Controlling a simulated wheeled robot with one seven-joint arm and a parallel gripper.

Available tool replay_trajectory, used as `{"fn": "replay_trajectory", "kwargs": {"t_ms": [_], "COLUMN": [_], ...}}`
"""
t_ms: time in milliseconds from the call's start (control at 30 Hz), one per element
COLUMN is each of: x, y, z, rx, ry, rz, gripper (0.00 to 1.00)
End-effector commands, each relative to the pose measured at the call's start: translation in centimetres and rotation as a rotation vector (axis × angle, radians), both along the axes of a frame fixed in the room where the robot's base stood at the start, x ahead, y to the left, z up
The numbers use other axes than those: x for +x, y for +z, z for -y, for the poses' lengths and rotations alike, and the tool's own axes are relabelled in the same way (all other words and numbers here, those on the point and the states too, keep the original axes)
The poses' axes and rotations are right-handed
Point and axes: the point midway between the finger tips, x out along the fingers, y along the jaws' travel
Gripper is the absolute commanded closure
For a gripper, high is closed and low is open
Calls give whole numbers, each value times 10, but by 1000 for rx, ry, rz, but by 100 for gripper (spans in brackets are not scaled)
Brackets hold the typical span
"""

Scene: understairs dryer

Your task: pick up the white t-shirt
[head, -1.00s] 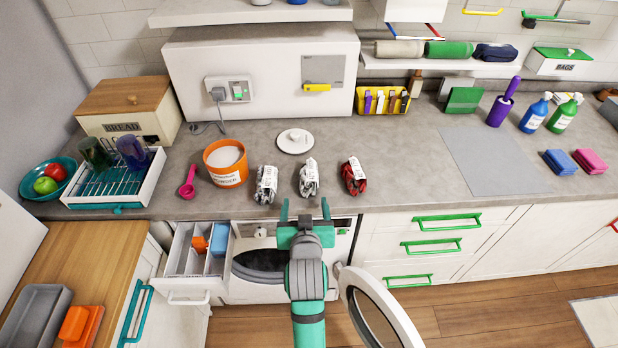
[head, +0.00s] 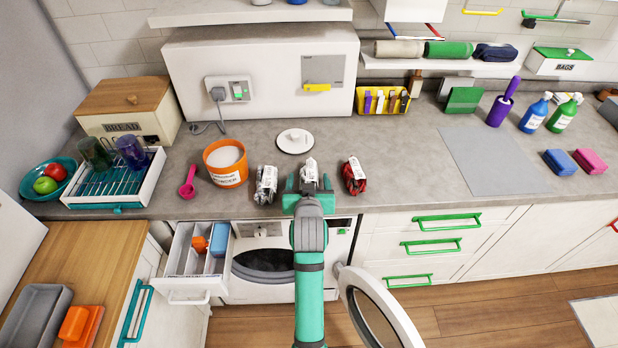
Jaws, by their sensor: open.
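A small white bundle with dark marks (head: 309,168), which looks like the white t-shirt, sits on the counter in the middle of a row of three. My gripper (head: 309,182) is open at the bundle's near side, with one finger to the left and one to the right. The bundle's lower near part is hidden behind my gripper. I cannot tell whether the fingers touch it. A similar white-and-dark bundle (head: 265,185) sits close to the left, and a red bundle with a white patch (head: 354,176) sits to the right.
An orange powder tub (head: 226,164) and a pink scoop (head: 188,182) stand to the left. A white round lid (head: 295,141) lies behind the bundle. Below the counter, the washer's round door (head: 380,310) hangs open and a divided drawer (head: 198,255) is pulled out.

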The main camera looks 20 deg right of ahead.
Motion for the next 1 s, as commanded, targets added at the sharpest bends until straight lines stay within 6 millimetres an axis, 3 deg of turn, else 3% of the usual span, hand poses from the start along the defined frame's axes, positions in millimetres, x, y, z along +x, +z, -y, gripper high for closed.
{"fn": "replay_trajectory", "kwargs": {"t_ms": [167, 433, 633, 1000], "x": [16, 19, 19, 19], "y": [-7, -8, -8, -6], "z": [5, 6, 6, 6], "rx": [0, -1, -1, -1], "ry": [0, 0, 0, 0], "rz": [0, 0, 0, 1], "gripper": [31, 31, 76, 79]}}
